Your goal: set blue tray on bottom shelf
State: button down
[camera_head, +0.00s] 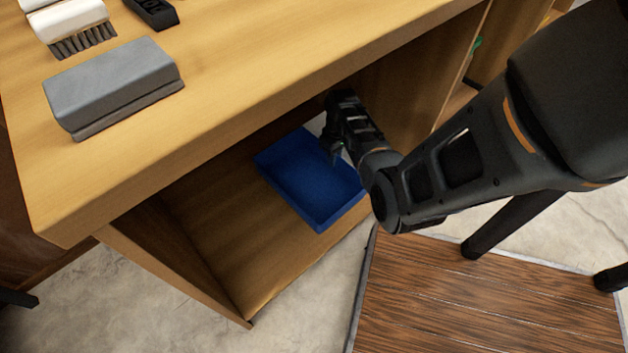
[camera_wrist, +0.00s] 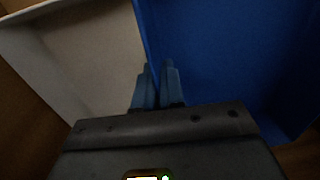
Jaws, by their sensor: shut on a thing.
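The blue tray (camera_head: 300,185) is inside the open lower compartment of the wooden unit, over the bottom shelf (camera_head: 222,245). I cannot tell whether its underside touches the shelf. My gripper (camera_head: 335,155) reaches into the compartment at the tray's back right side. In the wrist view my gripper (camera_wrist: 158,78) is shut on the tray's wall, and the blue tray (camera_wrist: 225,60) fills the right side. A pale, white-walled container (camera_wrist: 85,55) lies to the left of the fingers there.
The wooden top (camera_head: 230,75) overhangs the compartment. A grey block (camera_head: 110,85), a brush (camera_head: 70,22) and a black object (camera_head: 152,12) lie on it. The compartment's left wall (camera_head: 175,260) stands left of free shelf room. A dark wooden platform (camera_head: 480,295) is on the floor at right.

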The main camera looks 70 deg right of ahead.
aim_at(320, 174)
jog(key=w+a+f, duration=0.1)
jog(key=a, duration=0.1)
jog(key=w+a+f+b, duration=0.1)
jog(key=w+a+f, duration=0.1)
jog(key=shift+a+f+b, duration=0.15)
jog(key=shift+f+b, duration=0.05)
jog(key=shift+b, duration=0.1)
jog(key=shift+f+b, duration=1.25)
jog(key=shift+f, duration=0.65)
jog(key=shift+f, duration=0.2)
jog(key=c, duration=1.2)
grip_release()
jog(key=shift+c, duration=0.2)
jog(key=shift+r, duration=0.1)
